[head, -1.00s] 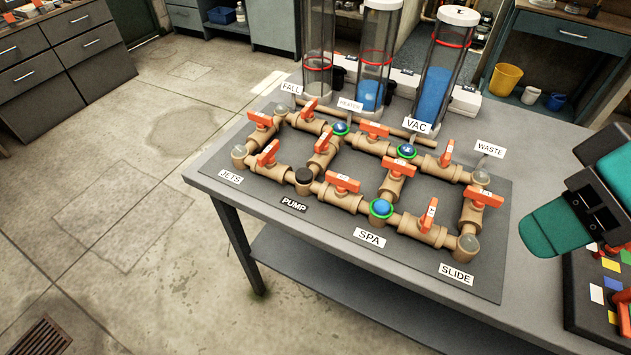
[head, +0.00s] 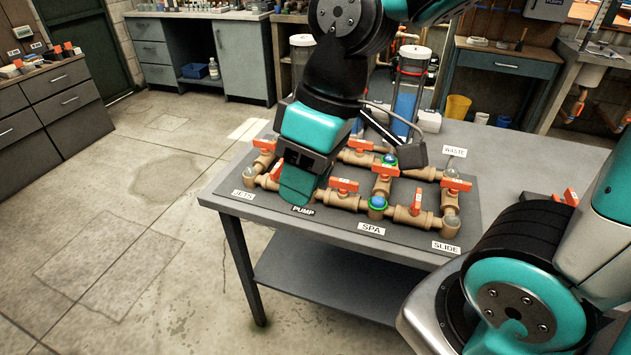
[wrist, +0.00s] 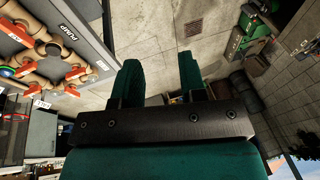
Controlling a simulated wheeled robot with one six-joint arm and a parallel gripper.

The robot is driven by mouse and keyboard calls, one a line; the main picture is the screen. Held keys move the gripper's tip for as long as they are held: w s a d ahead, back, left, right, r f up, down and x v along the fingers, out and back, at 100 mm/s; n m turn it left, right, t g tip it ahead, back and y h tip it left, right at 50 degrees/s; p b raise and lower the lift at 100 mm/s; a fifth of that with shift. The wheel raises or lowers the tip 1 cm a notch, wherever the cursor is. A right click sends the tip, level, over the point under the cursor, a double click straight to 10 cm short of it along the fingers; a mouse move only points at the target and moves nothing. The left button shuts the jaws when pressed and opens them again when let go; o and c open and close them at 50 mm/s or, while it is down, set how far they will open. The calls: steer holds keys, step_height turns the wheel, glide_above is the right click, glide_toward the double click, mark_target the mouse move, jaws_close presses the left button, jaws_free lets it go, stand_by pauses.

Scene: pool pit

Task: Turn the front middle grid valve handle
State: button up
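The front middle valve handle (head: 343,186) is an orange bar on the tan front pipe between the PUMP and SPA labels. It lies roughly along the pipe. My gripper (head: 297,188) hangs over the front left of the grid, with its teal fingers just left of this handle, near the PUMP label (head: 303,210). It hides part of the left pipes. In the wrist view my gripper (wrist: 160,80) has two dark green fingers apart, with nothing between them. Orange handles (wrist: 75,72) show at the left there; I cannot tell which is the front middle one.
The grid board (head: 400,245) lies on a grey table (head: 560,160). Other orange handles, such as the front right one (head: 417,201), stand close by. Clear tubes (head: 408,95) rise behind the grid. The floor (head: 140,260) in front and left is open.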

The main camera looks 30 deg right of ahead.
steer(key=w+d+h+p, duration=0.1)
steer(key=w+d+p, duration=0.1)
steer(key=w+d, duration=0.7)
steer(key=h+p, duration=0.2)
glide_toward(344, 181)
steer(key=shift+n, duration=0.3)
steer(key=f+p, duration=0.1)
steer(key=f, duration=0.3)
steer(key=f+p, duration=0.1)
steer(key=f, duration=0.4)
steer(key=shift+w+a+f, duration=0.1)
steer(key=shift+w+f, duration=0.05)
steer(key=shift+w, duration=0.05)
jaws_close()
